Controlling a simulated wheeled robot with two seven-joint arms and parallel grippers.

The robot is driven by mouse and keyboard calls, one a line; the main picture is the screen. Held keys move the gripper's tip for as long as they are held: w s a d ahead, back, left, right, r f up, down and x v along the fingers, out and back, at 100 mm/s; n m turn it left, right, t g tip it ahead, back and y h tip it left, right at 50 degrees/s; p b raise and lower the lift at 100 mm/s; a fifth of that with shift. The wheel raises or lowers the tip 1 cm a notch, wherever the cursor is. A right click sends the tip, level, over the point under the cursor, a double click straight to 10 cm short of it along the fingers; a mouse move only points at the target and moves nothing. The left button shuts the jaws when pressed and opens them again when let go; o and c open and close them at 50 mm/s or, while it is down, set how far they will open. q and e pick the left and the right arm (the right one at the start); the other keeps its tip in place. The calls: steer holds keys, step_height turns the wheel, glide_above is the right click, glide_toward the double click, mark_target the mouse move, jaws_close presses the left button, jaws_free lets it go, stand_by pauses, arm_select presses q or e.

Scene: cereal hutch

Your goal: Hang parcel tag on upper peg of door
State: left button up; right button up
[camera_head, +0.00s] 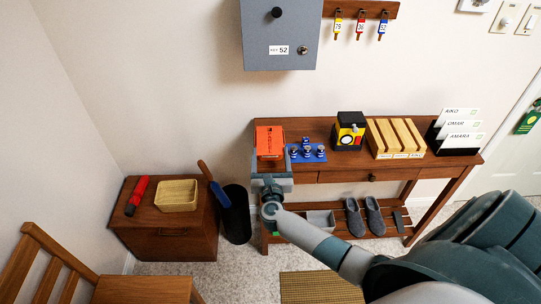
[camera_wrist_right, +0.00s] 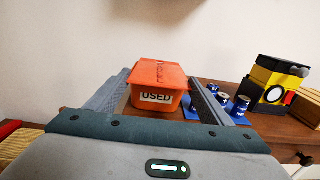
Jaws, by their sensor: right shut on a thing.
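At the right edge of the head view, a green tag with pale markings (camera_head: 528,120) hangs on the white door (camera_head: 507,150). I cannot tell whether it is the parcel tag, and the pegs are not clear. My right gripper (camera_head: 270,166) is at the left end of the wooden console table, far from the door. Its fingers are on both sides of an orange lidded box (camera_head: 269,142), shut on it. In the right wrist view the box (camera_wrist_right: 157,88) shows a "USED" label between the fingers. My left gripper is not in view.
The console table (camera_head: 310,176) also holds a blue mat with small blue-and-white items (camera_head: 307,152), a yellow-black machine (camera_head: 348,130), a wooden rack (camera_head: 395,137) and a card holder (camera_head: 455,138). A grey key cabinet (camera_head: 281,30) hangs above. A chest (camera_head: 165,232) stands left.

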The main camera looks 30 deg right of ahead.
steer(key=shift+f, duration=0.2)
steer(key=o, duration=1.1)
steer(key=shift+r, duration=0.1)
steer(key=b+v, duration=0.6)
steer(key=v, duration=1.1)
steer(key=shift+s+r, duration=0.25)
steer(key=shift+f, duration=0.1)
